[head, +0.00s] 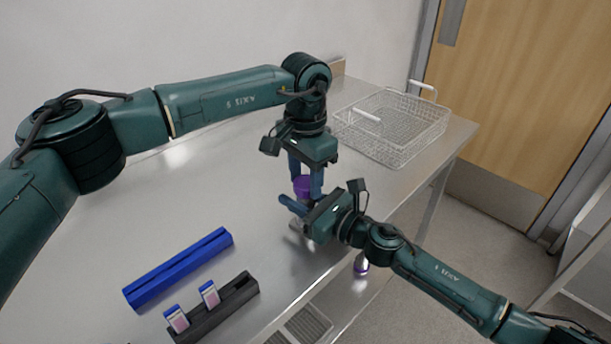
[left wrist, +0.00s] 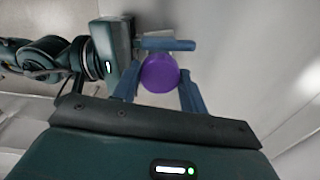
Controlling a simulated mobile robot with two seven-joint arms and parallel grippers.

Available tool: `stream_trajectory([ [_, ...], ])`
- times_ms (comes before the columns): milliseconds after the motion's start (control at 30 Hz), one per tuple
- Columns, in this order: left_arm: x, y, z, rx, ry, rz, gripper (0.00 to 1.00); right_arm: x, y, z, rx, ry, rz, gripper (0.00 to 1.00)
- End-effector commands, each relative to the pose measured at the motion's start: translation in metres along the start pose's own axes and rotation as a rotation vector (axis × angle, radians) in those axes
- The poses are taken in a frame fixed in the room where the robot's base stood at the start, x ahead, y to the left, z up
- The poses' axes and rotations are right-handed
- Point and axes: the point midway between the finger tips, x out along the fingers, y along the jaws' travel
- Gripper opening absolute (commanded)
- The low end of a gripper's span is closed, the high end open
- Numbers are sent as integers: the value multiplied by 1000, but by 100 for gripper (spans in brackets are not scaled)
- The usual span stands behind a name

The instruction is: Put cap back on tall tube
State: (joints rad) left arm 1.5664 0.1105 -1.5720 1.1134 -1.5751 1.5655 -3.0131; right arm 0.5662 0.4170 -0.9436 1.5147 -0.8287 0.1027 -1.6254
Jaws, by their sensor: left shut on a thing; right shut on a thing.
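The purple cap (head: 303,185) is between the fingers of my left gripper (head: 306,180), which points down over the steel table. In the left wrist view the round top of the cap (left wrist: 160,73) shows between the two blue fingers (left wrist: 158,95). My right gripper (head: 294,208) comes in from the right, just below the left one, and is shut around the tube under the cap. The tube is mostly hidden by the fingers; a pale part (head: 296,224) shows below them. I cannot tell whether the cap is seated on the tube.
A wire basket (head: 420,138) stands at the back right. A blue slotted holder (head: 178,268) and a black holder (head: 232,305) with two white-and-blue cards (head: 209,293) lie at the front left. A small purple-and-white item (head: 361,266) shows beyond the table's front edge.

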Motion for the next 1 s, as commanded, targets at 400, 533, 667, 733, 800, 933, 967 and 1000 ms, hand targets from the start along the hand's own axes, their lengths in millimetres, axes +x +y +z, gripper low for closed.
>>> stream_trajectory([
  [400,0,0,0,-2,0,1,64,0,-1,-1,1,2,-3,0],
  [533,0,0,0,-2,0,1,64,0,-1,-1,1,2,-2,0],
  [667,-9,0,0,-3,1,-1,64,0,-1,-1,1,2,-2,0],
  [733,-18,0,0,-3,2,-2,64,0,-1,-1,0,2,-2,0],
  [800,-28,0,0,-3,2,1,64,0,-1,-1,0,2,-2,0],
  [933,-41,0,0,-6,1,2,64,0,-1,-1,0,2,-2,0],
  [967,-43,0,0,-6,1,1,64,0,-1,-1,0,1,-2,0],
  [1000,-44,0,0,-7,0,0,64,0,-1,-1,0,1,-2,0],
])
